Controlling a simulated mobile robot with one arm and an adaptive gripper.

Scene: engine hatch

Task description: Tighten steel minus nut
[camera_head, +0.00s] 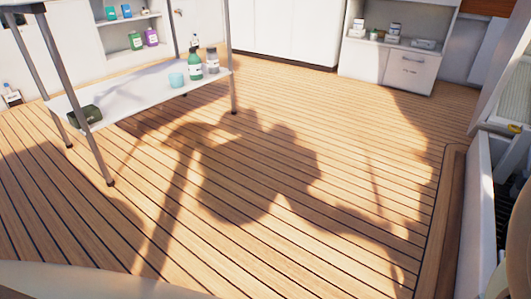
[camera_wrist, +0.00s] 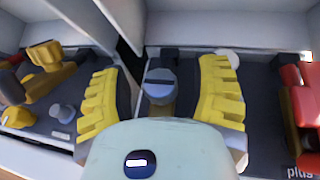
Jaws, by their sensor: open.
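In the wrist view, a grey metal nut (camera_wrist: 160,86) with a straight dark slot across its top stands near the middle, on a dark panel; it appears to be the steel minus nut. My gripper (camera_wrist: 160,72) is open, with one yellow ribbed finger to the left of the nut and one to the right. Gaps show between the nut and both fingers. Neither my gripper nor this nut can be made out in the head view.
A second grey knob (camera_wrist: 62,112) and a yellow handle (camera_wrist: 46,54) lie left in the wrist view. Red parts (camera_wrist: 307,100) and a "plus" label (camera_wrist: 299,172) are at right. In the head view, a metal-legged table (camera_head: 135,98) stands left; the wooden floor (camera_head: 330,150) is open.

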